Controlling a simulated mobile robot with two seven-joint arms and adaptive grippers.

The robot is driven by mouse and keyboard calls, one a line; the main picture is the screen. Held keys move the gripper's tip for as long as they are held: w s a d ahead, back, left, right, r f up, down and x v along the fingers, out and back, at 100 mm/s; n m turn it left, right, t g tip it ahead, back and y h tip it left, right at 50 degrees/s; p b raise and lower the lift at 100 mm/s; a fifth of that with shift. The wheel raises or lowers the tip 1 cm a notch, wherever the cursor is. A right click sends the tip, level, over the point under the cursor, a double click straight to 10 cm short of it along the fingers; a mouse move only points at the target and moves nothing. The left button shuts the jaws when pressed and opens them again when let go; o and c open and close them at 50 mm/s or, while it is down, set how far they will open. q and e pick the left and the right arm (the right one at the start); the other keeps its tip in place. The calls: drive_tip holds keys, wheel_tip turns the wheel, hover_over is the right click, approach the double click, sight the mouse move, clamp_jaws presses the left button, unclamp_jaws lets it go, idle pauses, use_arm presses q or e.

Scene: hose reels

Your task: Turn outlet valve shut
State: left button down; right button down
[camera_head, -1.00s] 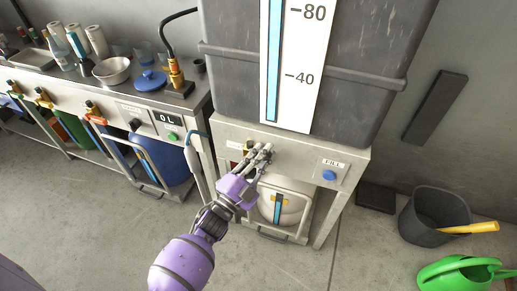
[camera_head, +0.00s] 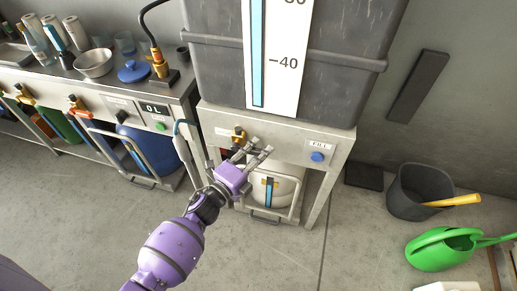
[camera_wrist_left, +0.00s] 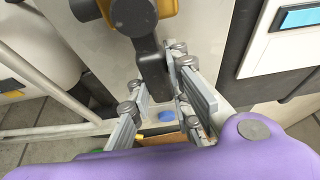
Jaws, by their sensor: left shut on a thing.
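The outlet valve (camera_head: 238,135) is a brass-yellow fitting on the front panel under the big grey tank. In the left wrist view its dark lever (camera_wrist_left: 152,72) runs from a round hub toward my palm, between the fingers. My left gripper (camera_head: 258,148) is at the panel, just below and right of the valve body. It also shows in the left wrist view (camera_wrist_left: 165,100), with its grey fingers on both sides of the lever and shut on it. The fingers hide the lever in the head view. My right gripper is in neither view.
The grey tank (camera_head: 215,70) with a level gauge stands above the panel. A blue FILL button (camera_head: 317,157) is to the right. A white canister (camera_head: 285,190) stands below. A bucket (camera_head: 405,190) and a green watering can (camera_head: 440,250) are on the floor at right.

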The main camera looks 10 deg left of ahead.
use_arm(q)
drive_tip(key=shift+s+f, duration=0.1)
drive_tip(key=shift+f, duration=0.1)
idle(0.4)
drive_tip(key=c, duration=1.6)
unclamp_jaws()
drive_tip(key=v, duration=1.2)
drive_tip(key=shift+r, duration=0.1)
